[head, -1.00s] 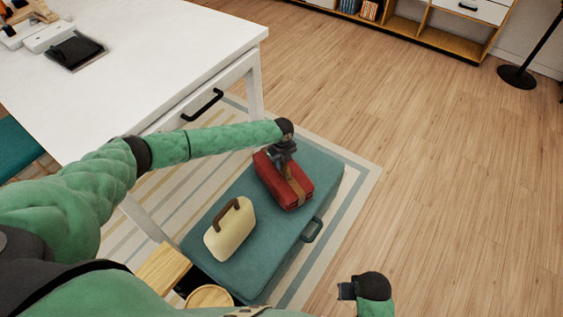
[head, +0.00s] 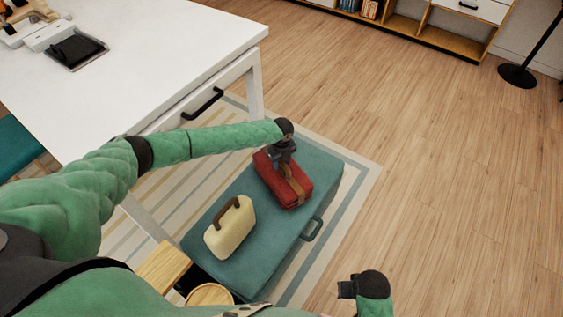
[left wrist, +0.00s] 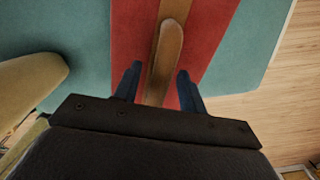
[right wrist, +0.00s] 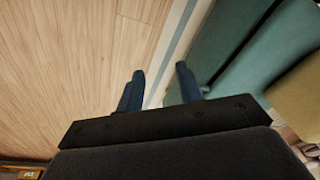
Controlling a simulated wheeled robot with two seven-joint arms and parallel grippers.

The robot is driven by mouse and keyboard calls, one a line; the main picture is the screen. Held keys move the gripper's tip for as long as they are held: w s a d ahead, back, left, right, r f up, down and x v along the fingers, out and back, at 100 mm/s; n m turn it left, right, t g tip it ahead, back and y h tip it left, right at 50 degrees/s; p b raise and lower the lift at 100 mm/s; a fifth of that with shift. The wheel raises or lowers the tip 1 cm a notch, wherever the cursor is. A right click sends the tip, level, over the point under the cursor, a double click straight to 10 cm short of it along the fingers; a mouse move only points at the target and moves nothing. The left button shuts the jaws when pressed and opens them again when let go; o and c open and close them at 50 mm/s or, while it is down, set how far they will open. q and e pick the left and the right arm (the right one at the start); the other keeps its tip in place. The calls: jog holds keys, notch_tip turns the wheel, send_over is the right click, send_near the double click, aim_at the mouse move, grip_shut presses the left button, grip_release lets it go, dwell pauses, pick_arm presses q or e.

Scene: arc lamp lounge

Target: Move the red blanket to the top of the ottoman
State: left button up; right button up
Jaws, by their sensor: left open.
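The red blanket (head: 288,187) is a folded bundle with a brown strap and handle. It lies on top of the teal ottoman (head: 262,242), towards its far end. My left gripper (head: 284,158) is above the bundle. In the left wrist view its open fingers (left wrist: 158,88) stand on either side of the brown handle (left wrist: 168,50), over the red cloth (left wrist: 205,25); whether they touch it I cannot tell. My right gripper (head: 346,288) is to the right of the ottoman. In the right wrist view its fingers (right wrist: 158,88) are apart and empty above the floor.
A cream bag (head: 231,230) with a brown handle stands on the ottoman beside the blanket. A white desk (head: 150,60) stands at the left, a wooden piece (head: 162,268) near the ottoman's near end. A striped rug (head: 362,185) lies underneath. The wooden floor (head: 450,170) at right is clear.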

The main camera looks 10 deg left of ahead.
pick_arm(q)
jog(key=shift+r, duration=0.4)
notch_tip(320, 180, up, 11)
jog(key=b, duration=0.3)
jog(key=s+d+f+n+h, duration=0.15)
jog(key=s+d+n, duration=0.25)
jog(key=s+d, duration=0.65)
jog(key=s+d+f+n+h, duration=0.15)
jog(key=s+d+n, duration=0.4)
jog(key=s, duration=0.75)
jog(key=s+a+r+n+y, duration=0.1)
jog(key=s+a+n, duration=0.6)
jog(key=s, duration=0.4)
jog(key=s+a+r+n+t, duration=0.1)
jog(key=s+a+r+n, duration=0.1)
jog(key=s+a+n, duration=0.6)
jog(key=s+a, duration=0.1)
jog(key=s, duration=0.2)
jog(key=shift+s+a+t+y, duration=0.3)
jog(key=shift+s+y, duration=0.05)
jog(key=shift+y, duration=0.05)
pick_arm(e)
notch_tip(320, 180, up, 11)
jog(key=s, duration=0.2)
jog(key=shift+r, duration=0.2)
